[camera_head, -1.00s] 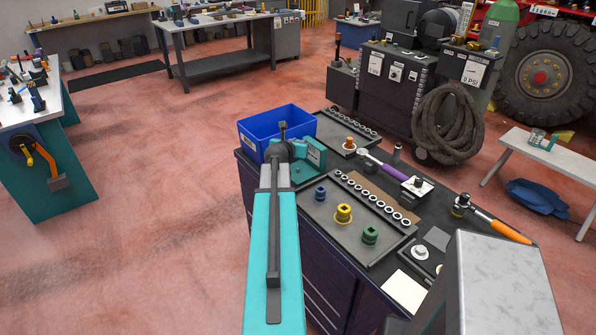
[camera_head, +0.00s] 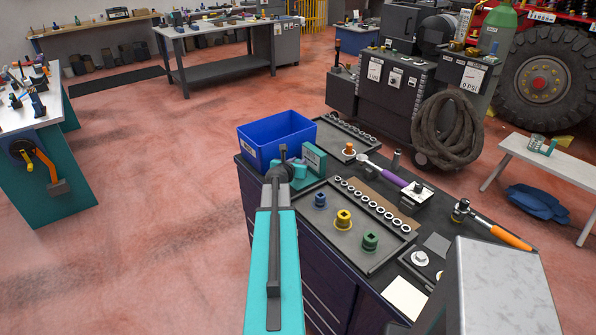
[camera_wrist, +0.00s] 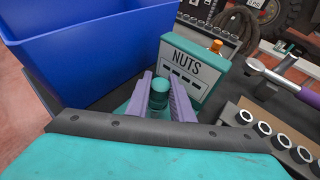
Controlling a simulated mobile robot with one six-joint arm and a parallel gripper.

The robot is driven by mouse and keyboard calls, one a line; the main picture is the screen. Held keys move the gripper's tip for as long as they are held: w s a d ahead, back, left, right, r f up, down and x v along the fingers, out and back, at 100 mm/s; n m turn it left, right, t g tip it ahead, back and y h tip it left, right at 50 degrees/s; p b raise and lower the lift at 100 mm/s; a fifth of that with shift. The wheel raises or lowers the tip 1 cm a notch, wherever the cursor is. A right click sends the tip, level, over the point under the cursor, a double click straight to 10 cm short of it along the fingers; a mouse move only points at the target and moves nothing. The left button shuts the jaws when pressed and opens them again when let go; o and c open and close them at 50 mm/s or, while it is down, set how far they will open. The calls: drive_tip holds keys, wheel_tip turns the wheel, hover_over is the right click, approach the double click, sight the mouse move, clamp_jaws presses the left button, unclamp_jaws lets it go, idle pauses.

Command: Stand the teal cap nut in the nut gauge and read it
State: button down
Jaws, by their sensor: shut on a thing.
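The teal cap nut (camera_wrist: 158,95) shows in the wrist view between the two purple fingers of my gripper (camera_wrist: 161,84), which is shut on it. The nut gauge (camera_wrist: 192,62) is a teal block with a white "NUTS" plate and dark slots, right behind the fingertips. In the head view the gauge (camera_head: 314,159) stands beside the blue bin, and my gripper (camera_head: 283,158) is just left of it. The nut's lower end is hidden, so I cannot tell whether it touches the gauge's base.
The blue bin (camera_head: 262,152) is close to the left of my gripper. A grey tray (camera_head: 340,246) with blue, yellow and green sockets lies to the right, with a row of metal nuts (camera_head: 372,203). A purple-handled ratchet (camera_head: 388,173) and an orange-handled one (camera_head: 508,236) lie farther right.

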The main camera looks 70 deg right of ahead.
drive_tip(key=shift+f, duration=1.85)
drive_tip(key=shift+f, duration=0.2)
drive_tip(key=c, duration=1.6)
unclamp_jaws()
drive_tip(key=shift+o, duration=0.2)
drive_tip(key=shift+r, duration=0.15)
drive_tip(key=shift+r, duration=0.15)
drive_tip(key=shift+b+v, duration=0.6)
drive_tip(key=shift+v, duration=2.1)
drive_tip(key=shift+b+v, duration=0.5)
drive_tip(key=shift+v, duration=2.8)
